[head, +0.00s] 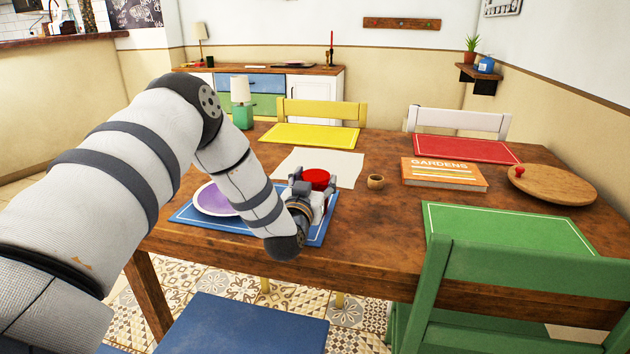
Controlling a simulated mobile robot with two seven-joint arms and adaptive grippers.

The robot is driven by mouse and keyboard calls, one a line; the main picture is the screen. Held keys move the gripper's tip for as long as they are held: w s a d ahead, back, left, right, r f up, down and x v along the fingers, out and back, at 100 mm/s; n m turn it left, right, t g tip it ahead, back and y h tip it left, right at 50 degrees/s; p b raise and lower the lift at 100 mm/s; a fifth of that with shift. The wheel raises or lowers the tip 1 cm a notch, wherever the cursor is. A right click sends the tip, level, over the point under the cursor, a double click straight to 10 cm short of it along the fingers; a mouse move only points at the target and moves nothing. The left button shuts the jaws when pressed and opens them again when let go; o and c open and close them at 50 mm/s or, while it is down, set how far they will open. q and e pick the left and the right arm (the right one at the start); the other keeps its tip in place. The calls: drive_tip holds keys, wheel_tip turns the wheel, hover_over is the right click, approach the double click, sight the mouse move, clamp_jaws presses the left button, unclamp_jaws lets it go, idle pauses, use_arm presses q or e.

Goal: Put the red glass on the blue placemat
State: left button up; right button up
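The red glass (316,178) is at the far right part of the blue placemat (318,236), with its lower part hidden behind my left gripper. My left gripper (315,183) reaches in from the near side, with one finger on each side of the glass. The fingers appear to be shut on it. I cannot tell whether the glass touches the mat or is held just above it. A purple plate with a white rim (213,199) lies on the left part of the blue placemat, partly behind my arm. My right gripper is not in view.
A green lamp (242,105) stands at the far left. Chairs surround the table.

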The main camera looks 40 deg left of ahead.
use_arm(q)
drive_tip(key=shift+o, duration=1.3)
drive_tip(key=shift+r, duration=0.2)
drive_tip(key=p+v, duration=0.1)
drive_tip(key=v, duration=1.1)
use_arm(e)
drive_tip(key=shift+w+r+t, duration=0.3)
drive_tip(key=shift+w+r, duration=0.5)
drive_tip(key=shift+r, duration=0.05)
